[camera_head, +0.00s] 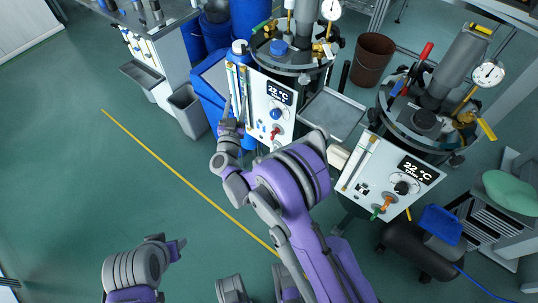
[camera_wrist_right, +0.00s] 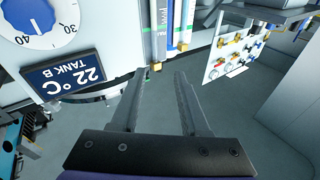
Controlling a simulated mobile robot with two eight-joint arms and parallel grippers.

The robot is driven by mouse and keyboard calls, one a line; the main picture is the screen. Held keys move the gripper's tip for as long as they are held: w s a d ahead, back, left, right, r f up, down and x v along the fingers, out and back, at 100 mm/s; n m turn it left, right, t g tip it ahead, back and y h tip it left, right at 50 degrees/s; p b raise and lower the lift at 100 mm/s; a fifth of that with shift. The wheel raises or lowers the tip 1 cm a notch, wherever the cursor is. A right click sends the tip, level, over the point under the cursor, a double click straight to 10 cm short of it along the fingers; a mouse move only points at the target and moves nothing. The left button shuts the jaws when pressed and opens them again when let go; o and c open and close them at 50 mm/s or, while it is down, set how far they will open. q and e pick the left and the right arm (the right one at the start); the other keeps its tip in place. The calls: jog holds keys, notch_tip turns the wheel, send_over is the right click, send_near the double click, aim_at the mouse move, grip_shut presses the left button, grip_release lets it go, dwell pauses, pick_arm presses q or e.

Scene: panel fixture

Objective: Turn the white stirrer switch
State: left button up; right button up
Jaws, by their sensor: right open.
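The Tank B panel (camera_head: 283,117) is white and stands at the centre top of the head view. It has a 22 °C display (camera_head: 279,93), a blue knob (camera_head: 275,114), a red handle (camera_head: 275,133) and small fittings too small to tell apart. I cannot pick out a white stirrer switch. My right gripper (camera_head: 231,112) is at the panel's left edge. In the right wrist view my right gripper (camera_wrist_right: 161,75) is open and empty, beside the display (camera_wrist_right: 65,76) and the blue-knobbed dial (camera_wrist_right: 30,15). My left gripper (camera_head: 177,248) is low at left, away from the panels; its jaws are unclear.
A second panel (camera_head: 382,184) with a black knob and orange and green handles stands to the right. A brown bin (camera_head: 372,60) is behind. Blue drums (camera_head: 250,14) and a grey bin (camera_head: 187,111) stand near the first panel. The green floor (camera_head: 90,140) at left is free.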

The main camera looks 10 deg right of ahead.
jog(key=s+f+m+g+h+b, duration=0.2)
jog(key=s+f+m+g+h, duration=0.15)
jog(key=f, duration=0.95)
jog(key=m+g+h+b, duration=0.2)
jog(key=g+h, duration=0.2)
send_near(274, 149)
pick_arm(q)
notch_tip(274, 149, down, 6)
pick_arm(e)
jog(key=x, duration=0.8)
jog(key=shift+w+a+r, duration=0.2)
pick_arm(q)
jog(key=shift+w+a, duration=0.1)
pick_arm(e)
grip_shut()
